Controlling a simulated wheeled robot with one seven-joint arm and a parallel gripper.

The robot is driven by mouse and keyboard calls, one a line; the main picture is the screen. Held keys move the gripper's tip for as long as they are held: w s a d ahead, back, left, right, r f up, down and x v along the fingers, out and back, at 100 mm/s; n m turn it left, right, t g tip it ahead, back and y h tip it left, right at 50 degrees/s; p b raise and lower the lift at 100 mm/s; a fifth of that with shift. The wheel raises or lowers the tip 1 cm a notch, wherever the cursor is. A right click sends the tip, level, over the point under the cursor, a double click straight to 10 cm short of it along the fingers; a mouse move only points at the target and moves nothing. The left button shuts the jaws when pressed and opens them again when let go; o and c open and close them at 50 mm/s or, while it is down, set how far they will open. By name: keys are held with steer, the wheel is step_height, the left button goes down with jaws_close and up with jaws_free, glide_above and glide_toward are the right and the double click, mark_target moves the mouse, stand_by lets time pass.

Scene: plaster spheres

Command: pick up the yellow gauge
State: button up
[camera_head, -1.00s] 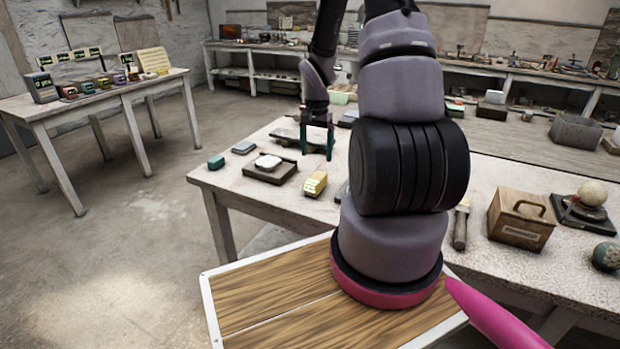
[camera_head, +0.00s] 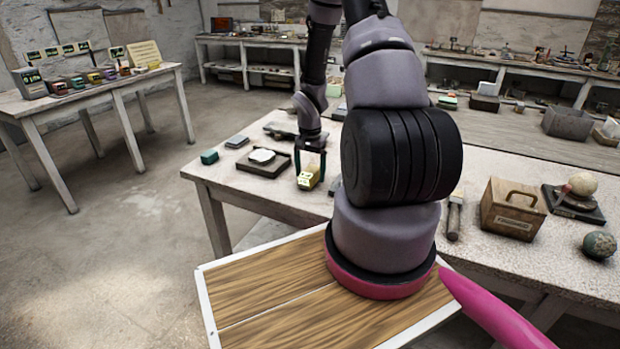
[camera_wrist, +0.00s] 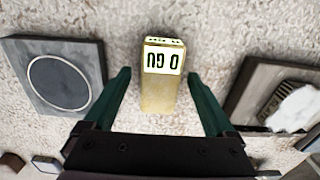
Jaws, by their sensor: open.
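The yellow gauge (camera_head: 307,178) is a small yellow block with a pale display, lying on the near table (camera_head: 460,262). In the wrist view the gauge (camera_wrist: 160,78) shows dark characters on its display. My gripper (camera_head: 309,176) is open over the gauge. In the wrist view the two green fingers of my gripper (camera_wrist: 157,85) stand on either side of the gauge, with gaps left and right. The head view does not show clearly how far the fingertips are above the table.
A dark tray with a white lump (camera_head: 262,157) lies left of the gauge. A grey square plate with a ring (camera_wrist: 58,78) lies on the other side.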

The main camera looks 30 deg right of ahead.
steer(key=shift+f, duration=0.25)
stand_by(0.4)
steer(key=shift+c, duration=0.3)
jaws_close()
